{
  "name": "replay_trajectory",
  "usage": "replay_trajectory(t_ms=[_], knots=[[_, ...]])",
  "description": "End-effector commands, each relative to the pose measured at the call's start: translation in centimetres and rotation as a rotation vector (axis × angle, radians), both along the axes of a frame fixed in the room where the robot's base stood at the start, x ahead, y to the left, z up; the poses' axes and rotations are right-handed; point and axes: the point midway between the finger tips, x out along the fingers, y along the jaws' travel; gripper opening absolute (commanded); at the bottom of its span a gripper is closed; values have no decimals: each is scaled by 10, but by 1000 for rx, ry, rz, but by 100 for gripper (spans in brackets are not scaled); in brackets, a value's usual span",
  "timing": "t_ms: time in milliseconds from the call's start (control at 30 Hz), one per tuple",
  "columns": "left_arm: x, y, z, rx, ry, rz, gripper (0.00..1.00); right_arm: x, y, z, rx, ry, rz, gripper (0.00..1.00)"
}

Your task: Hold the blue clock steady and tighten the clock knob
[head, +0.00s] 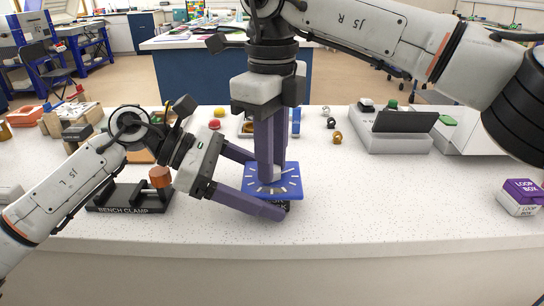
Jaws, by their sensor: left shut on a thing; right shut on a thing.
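The blue clock (291,187) is a square blue plate with pale tick marks, lying face up on the counter above a dark labelled base (283,205). My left gripper (268,189) reaches in from the left, with one finger along the clock's near side and the other partly hidden at its far side. It is shut on the clock. My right gripper (267,177) points straight down over the middle of the face, fingers close together, shut on the clock knob. The knob itself is hidden between the fingers.
A bench clamp (128,197) stands left of the clock, beneath my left arm. A purple and white loop box (520,197) sits at the far right. A grey case with a dark panel (400,125) stands at the back right. The counter between clock and loop box is clear.

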Motion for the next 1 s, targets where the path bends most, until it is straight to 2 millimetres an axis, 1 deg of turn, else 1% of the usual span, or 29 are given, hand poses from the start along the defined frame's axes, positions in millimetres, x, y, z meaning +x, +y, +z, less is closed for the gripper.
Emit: replay_trajectory(t_ms=[267, 300, 367, 400, 667, 767, 867, 1000], knots=[[0, 0, -2, 3, 3, 1, 57, 0, 1, 2, 4, -3, -2, 1], [0, 0, -2, 3, 3, 1, 57, 0, 1, 2, 4, -3, -2, 30], [0, 0, -2, 3, 3, 1, 57, 0, 1, 1, 3, -2, -1, 40], [0, 0, -2, 3, 3, 1, 57, 0, 1, 1, 3, -2, -1, 42], [0, 0, -2, 3, 3, -1, 57, 0, 0, 1, 2, -1, 0, 42], [0, 0, -2, 3, 3, -1, 57, 0, 0, 6, 1, -2, 0, 42], [0, 0, -2, 3, 3, -1, 57, 1, 1, 20, 3, -5, -1, 42], [0, 0, -1, 2, 3, -1, 57, 0, 1, 50, 4, -5, -2, 42]])
